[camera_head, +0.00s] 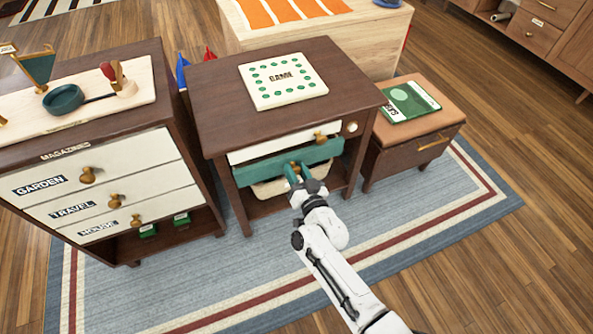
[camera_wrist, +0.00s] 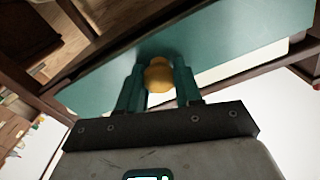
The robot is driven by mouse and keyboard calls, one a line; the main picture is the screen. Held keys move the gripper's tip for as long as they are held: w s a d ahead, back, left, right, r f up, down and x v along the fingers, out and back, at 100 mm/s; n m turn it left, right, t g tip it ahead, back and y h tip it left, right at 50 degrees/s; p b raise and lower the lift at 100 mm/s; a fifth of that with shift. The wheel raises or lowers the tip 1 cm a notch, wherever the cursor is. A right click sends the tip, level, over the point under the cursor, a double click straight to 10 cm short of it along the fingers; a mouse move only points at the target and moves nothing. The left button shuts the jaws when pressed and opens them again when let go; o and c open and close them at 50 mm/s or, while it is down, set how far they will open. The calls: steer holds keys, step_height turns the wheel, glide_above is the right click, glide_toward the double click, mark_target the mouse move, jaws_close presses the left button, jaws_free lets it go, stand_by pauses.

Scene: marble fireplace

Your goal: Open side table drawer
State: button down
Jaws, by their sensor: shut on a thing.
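The side table (camera_head: 222,104) is dark wood and stands in the middle of the head view. It has a cream upper drawer (camera_head: 268,146) with a brass knob and a green drawer front (camera_head: 262,170) below it. The green front (camera_wrist: 225,60) fills the upper middle of the wrist view. My gripper (camera_head: 294,172) is at the green front, with its two green fingers around a round brass knob (camera_wrist: 159,75). In the head view my gripper hides this knob in part. I cannot tell how far the green drawer stands out.
A cabinet (camera_head: 140,152) with labelled cream drawers stands close on the left. A low stool (camera_head: 420,135) with a green booklet stands on the right. A game board (camera_head: 282,80) lies on the side table. The blue rug (camera_head: 420,225) in front is clear apart from my arm.

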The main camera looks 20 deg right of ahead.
steer(key=s+p, duration=0.4)
steer(key=s, duration=1.6)
steer(key=shift+s+r, duration=0.15)
steer(key=shift+s, duration=0.25)
steer(key=c, duration=0.8)
jaws_free()
steer(key=shift+o, duration=0.2)
steer(key=s+p, duration=0.1)
steer(key=s, duration=1)
